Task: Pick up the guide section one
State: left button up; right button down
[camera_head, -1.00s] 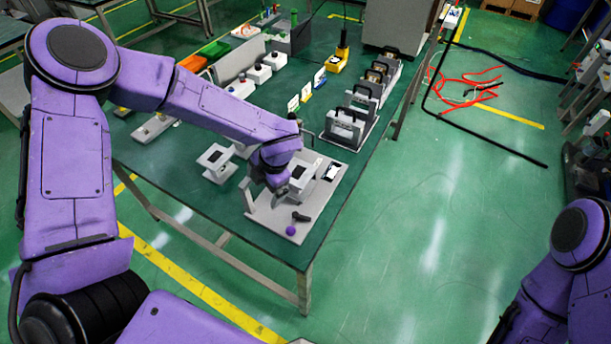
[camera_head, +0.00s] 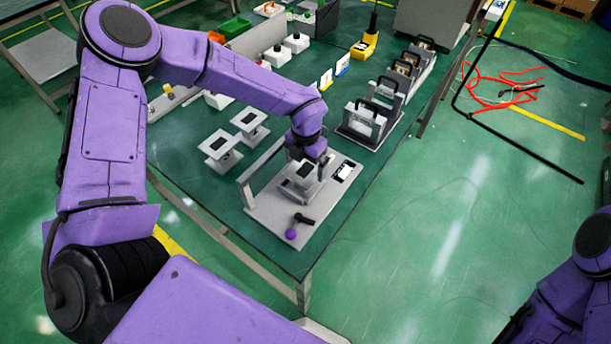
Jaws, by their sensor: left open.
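Two grey spool-shaped guide sections with dark openings on top, one nearer (camera_head: 220,146) and one farther (camera_head: 250,121), stand on the green table left of a grey fixture plate (camera_head: 265,212). A similar grey piece (camera_head: 302,176) stands on the plate. I cannot tell which is guide section one. My left gripper (camera_head: 304,162) is open, pointing down right behind the piece on the plate. Its fingertips are largely hidden, and I cannot tell whether they touch the piece. My right arm shows at the lower right; its gripper is out of view.
The plate carries a purple-knobbed lever (camera_head: 292,233) and an upright grey bracket at its left. A rack of handled grey units (camera_head: 370,118) stands behind right. A yellow tool holder (camera_head: 364,47) and white blocks (camera_head: 277,56) are farther back. The table's front right corner is clear.

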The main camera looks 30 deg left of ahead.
aim_at(306, 169)
pick_arm(q)
jog(key=f, duration=0.2)
jog(key=shift+w+a+f, duration=0.1)
jog(key=shift+w+f, duration=0.2)
jog(key=shift+f, duration=0.2)
jog(key=shift+s, duration=0.3)
jog(key=shift+c, duration=0.7)
jog(key=c, duration=1.6)
jog(key=shift+r, duration=0.2)
